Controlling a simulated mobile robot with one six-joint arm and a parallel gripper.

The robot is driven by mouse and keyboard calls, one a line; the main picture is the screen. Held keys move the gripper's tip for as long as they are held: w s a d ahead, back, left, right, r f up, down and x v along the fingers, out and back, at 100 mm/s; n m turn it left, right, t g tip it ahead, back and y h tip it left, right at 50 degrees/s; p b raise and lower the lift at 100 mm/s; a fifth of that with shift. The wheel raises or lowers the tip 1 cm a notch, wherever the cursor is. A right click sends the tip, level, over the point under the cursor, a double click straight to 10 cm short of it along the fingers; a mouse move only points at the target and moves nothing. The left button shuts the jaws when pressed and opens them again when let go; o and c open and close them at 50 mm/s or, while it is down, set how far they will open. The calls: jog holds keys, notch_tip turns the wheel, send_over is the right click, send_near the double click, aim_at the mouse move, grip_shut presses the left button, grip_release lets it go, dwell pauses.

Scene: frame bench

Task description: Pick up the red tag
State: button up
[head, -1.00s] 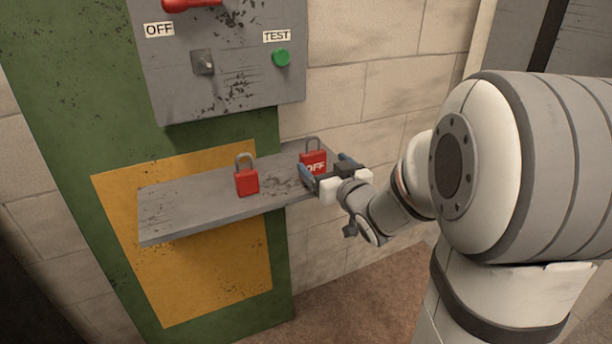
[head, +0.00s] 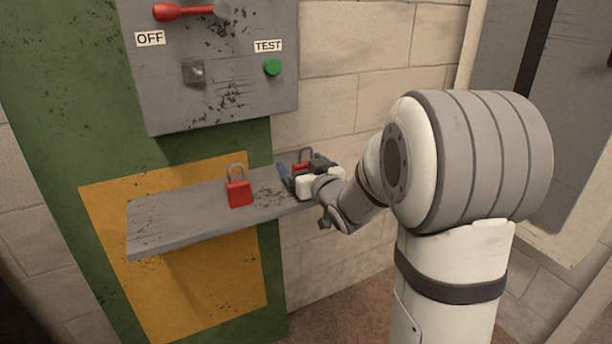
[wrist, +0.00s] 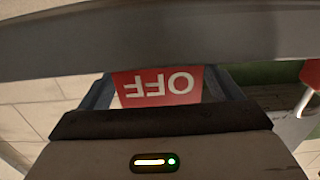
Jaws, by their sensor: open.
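The red tag (head: 300,166), marked OFF and topped by a grey shackle, stands at the right end of the grey shelf (head: 165,220). My gripper (head: 302,170) is open at the tag, with one finger on each side of it. In the wrist view, the tag's red face (wrist: 158,87) shows upside-down OFF lettering between the two fingers (wrist: 160,92). Whether the fingers touch it I cannot tell. In the head view, the gripper hides most of the tag's lower part.
A red padlock (head: 239,193) stands on the shelf left of the tag. Above hangs a grey panel (head: 225,100) with a red lever (head: 170,12), a small switch (head: 194,71) and a green button (head: 272,67). A block wall (head: 340,110) lies behind the gripper.

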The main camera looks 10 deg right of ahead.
jog(key=c, duration=1.1)
jog(key=shift+o, duration=0.2)
jog(key=shift+r, duration=0.1)
notch_tip(320, 180, up, 10)
jog(key=p, duration=0.3)
